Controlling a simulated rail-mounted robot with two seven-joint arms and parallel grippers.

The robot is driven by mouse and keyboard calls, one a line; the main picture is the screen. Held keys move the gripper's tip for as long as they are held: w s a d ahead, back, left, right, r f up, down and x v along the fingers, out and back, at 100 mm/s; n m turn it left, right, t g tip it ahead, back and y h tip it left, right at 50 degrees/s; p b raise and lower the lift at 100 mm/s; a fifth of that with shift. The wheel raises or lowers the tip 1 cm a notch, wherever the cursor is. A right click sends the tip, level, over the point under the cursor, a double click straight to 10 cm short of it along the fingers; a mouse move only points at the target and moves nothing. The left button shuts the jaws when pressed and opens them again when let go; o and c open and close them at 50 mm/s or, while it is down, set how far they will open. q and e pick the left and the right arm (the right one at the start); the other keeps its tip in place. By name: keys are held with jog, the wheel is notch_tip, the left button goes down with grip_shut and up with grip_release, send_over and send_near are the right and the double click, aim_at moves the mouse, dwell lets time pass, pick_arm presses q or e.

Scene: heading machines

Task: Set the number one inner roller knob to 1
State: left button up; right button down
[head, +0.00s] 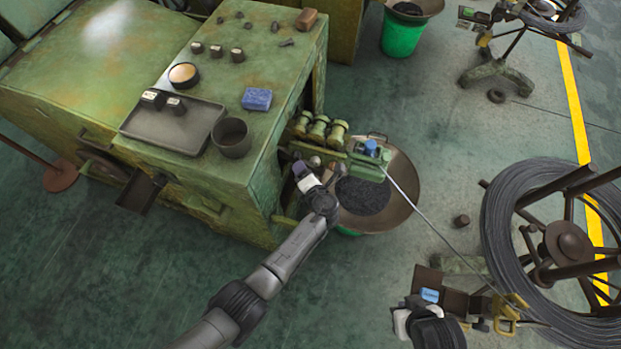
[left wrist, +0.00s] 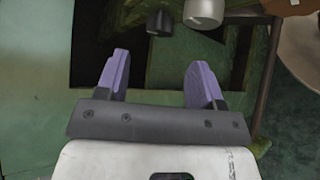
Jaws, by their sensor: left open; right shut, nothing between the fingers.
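The roller unit (head: 318,128) with green cylinders sticks out from the green machine's right side. Small knobs (head: 315,161) show just below it, close to my left gripper (head: 301,172). In the left wrist view, a light grey knob (left wrist: 203,12) with a mark and a darker knob (left wrist: 160,22) hang at the top, beyond the fingers. I cannot tell which is the number one inner knob, nor read a setting. My left gripper (left wrist: 160,82) is open and empty, its purple fingers apart from both knobs. My right gripper (head: 425,310) is shut and empty at the bottom.
A wide bowl (head: 405,195) of dark pieces stands under the roller unit. A wire (head: 430,215) runs from the unit toward a big coil (head: 510,220) at right. A tray (head: 205,115) and cup (head: 232,138) sit on the machine top. Floor at lower left is clear.

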pick_arm(q)
jog(key=shift+p+v, duration=0.65)
jog(key=shift+v, duration=2.05)
